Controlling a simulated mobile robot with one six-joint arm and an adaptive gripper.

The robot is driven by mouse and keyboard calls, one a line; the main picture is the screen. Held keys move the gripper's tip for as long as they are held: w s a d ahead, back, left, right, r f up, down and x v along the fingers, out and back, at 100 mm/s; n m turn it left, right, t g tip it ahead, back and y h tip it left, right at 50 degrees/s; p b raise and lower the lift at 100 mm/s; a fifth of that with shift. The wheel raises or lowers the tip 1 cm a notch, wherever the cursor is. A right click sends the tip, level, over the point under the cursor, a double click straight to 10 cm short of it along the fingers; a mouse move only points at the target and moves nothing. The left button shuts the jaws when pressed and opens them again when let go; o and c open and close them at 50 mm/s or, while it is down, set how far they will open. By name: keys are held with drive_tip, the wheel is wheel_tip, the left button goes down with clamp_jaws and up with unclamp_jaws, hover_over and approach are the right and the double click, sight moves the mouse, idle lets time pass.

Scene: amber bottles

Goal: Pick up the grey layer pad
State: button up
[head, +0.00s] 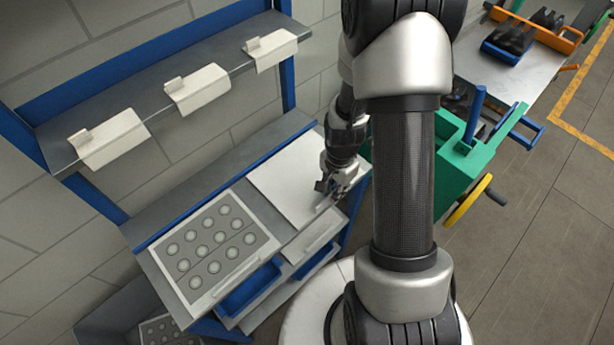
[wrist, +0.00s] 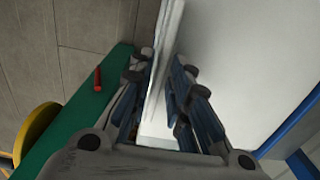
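A pale grey flat layer pad (head: 291,176) lies on the bench top, at the right end. It fills the right of the wrist view (wrist: 239,62). A thin pale upright tab (wrist: 165,48) stands at its near edge. My gripper (head: 329,186) is low over the pad's right edge. In the wrist view my gripper (wrist: 163,62) has one finger on each side of the tab. The fingers look open, with a slim gap at the tab's right side. Whether the left fingertip touches the tab is hard to tell.
A grey tray with several round marks (head: 215,250) lies left of the pad. Blue bins (head: 249,287) sit below the bench top. A shelf above (head: 190,97) holds three white tabbed pieces (head: 197,88). A green cart (head: 472,160) stands close on the right.

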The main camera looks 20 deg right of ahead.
drive_tip(key=shift+f, duration=0.6)
drive_tip(key=shift+c, duration=0.5)
clamp_jaws()
drive_tip(key=shift+r, duration=0.1)
